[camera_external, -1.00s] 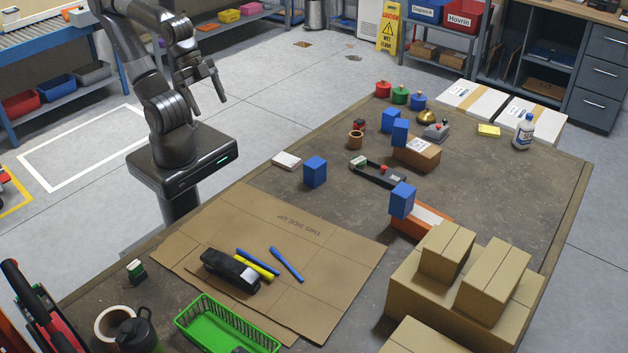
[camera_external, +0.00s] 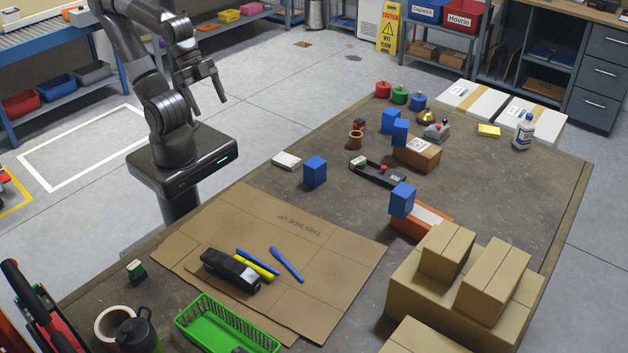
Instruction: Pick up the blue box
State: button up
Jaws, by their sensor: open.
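Several blue boxes are on the table. One blue box (camera_external: 315,172) stands alone on the bare tabletop, nearest my arm. Another blue box (camera_external: 389,121) stands farther back. A blue box (camera_external: 400,132) is at the small brown carton (camera_external: 417,153), seeming to rest on its left end. A blue box (camera_external: 401,200) is at the orange box (camera_external: 420,224), seeming to rest on its left end. My gripper (camera_external: 219,88) is open and empty, raised to the left of the table and apart from all the boxes.
Flat cardboard (camera_external: 330,262) with pens and a black stapler-like tool (camera_external: 231,270) covers the near table. A green basket (camera_external: 226,328) is at the front. Stacked cartons (camera_external: 455,290) stand at right. A black strap-like tool (camera_external: 377,173) lies mid-table. Bare tabletop surrounds the lone blue box.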

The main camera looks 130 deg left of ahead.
jog(key=shift+o, duration=0.4)
jog(key=w+a+r+n, duration=0.1)
jog(key=w+a+r, duration=0.15)
jog(key=w, duration=0.35)
jog(key=w+a+r, duration=0.2)
jog(key=w+a, duration=0.2)
jog(key=w, duration=0.2)
jog(key=n+g+y, duration=0.2)
jog(key=n, duration=0.1)
send_over(400, 123)
jog(key=s, duration=0.2)
notch_tip(400, 123, down, 18)
jog(key=shift+t, duration=0.3)
jog(key=x, duration=0.9)
jog(key=shift+d+f, duration=0.25)
jog(key=shift+d, duration=0.1)
jog(key=shift+c, duration=0.6)
